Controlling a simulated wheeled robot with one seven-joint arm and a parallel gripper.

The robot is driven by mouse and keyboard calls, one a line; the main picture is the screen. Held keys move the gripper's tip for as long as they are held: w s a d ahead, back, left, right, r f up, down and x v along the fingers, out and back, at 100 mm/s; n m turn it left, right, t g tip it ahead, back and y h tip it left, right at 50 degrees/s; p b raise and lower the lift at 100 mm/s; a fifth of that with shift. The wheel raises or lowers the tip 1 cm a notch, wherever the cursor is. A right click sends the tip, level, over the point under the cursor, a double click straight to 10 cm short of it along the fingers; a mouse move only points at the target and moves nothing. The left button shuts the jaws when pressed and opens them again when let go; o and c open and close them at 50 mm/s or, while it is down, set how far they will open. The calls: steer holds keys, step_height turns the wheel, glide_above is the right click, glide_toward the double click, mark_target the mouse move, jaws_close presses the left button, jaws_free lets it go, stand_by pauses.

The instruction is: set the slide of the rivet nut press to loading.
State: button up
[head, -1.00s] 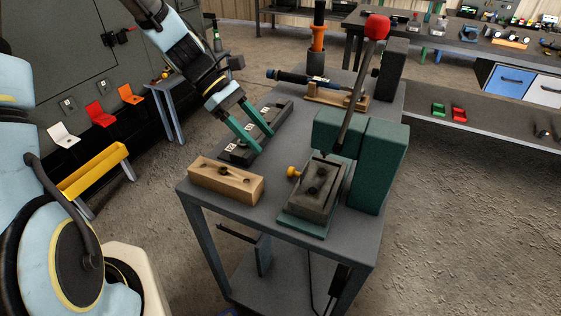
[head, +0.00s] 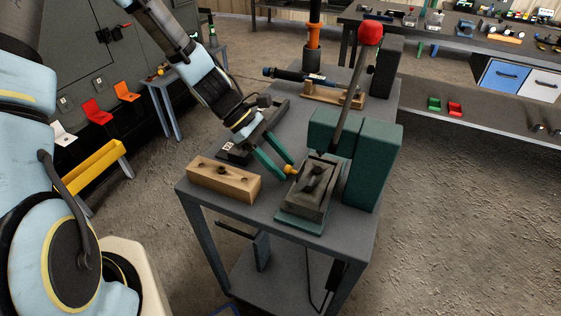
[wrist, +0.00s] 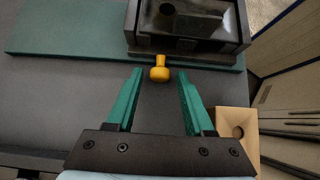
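The rivet nut press (head: 366,160) is a green frame with a long lever ending in a red knob (head: 370,33). Its dark slide (head: 312,186) sits on a green base (head: 302,220) at the front of the press. A yellow knob (head: 291,170) sticks out of the slide's left side; it also shows in the wrist view (wrist: 160,73). My gripper (head: 280,174) is open, with green fingers. In the wrist view my gripper (wrist: 159,82) has its fingertips on either side of the knob, with a gap to each; nothing is held.
A wooden block with holes (head: 224,181) lies left of the press on the grey table (head: 262,215). A dark rail (head: 232,152) lies behind my fingers. A blue-handled tool (head: 300,77) rests on a wooden stand (head: 334,96) farther back.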

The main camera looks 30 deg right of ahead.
jaws_close()
stand_by(1.2)
